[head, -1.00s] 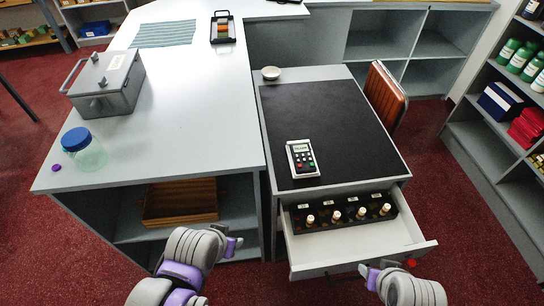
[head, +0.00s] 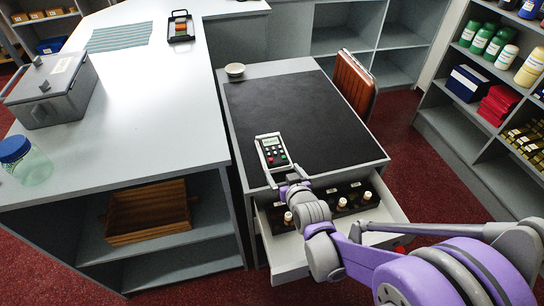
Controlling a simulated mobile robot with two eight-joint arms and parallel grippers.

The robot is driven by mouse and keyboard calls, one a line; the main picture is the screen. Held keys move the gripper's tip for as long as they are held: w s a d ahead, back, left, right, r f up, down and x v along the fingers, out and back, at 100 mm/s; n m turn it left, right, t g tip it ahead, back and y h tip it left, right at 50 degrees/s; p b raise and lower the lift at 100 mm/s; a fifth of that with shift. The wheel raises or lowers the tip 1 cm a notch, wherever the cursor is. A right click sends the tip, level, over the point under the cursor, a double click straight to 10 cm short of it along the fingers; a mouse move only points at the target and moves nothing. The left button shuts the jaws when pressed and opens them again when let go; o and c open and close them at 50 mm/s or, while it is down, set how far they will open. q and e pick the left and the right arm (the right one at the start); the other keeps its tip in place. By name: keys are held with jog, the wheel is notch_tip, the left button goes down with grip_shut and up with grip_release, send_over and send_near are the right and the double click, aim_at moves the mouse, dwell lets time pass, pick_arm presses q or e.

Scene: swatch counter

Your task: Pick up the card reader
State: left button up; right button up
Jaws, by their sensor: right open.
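The card reader (head: 270,148) is a small grey and black device with a lit screen and several keys, some green and red. It lies face up on the black mat (head: 308,108) of the lower desk, near the mat's front left. My right gripper (head: 284,173) is open at the near edge of the card reader. Its fingers point toward the reader; I cannot tell whether they touch it. My right arm comes in from the lower right, over the open drawer. My left gripper is out of view.
The open drawer (head: 396,211) holds a dark rack (head: 354,194) of small bottles, partly hidden by my right arm. A small bowl (head: 235,71) stands at the desk's back left corner. The mat beyond the reader is clear.

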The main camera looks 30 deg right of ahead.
aim_at(276, 155)
jog(key=x, duration=0.5)
jog(key=shift+w+d+b, duration=0.2)
jog(key=shift+d+b, duration=0.1)
jog(key=shift+d, duration=0.1)
jog(key=x, duration=0.5)
jog(key=shift+w+d+r, duration=0.1)
jog(key=shift+w+r, duration=0.15)
jog(key=shift+w, duration=0.2)
jog(key=shift+c, duration=0.2)
jog(key=shift+r, duration=0.1)
jog(key=c, duration=1.3)
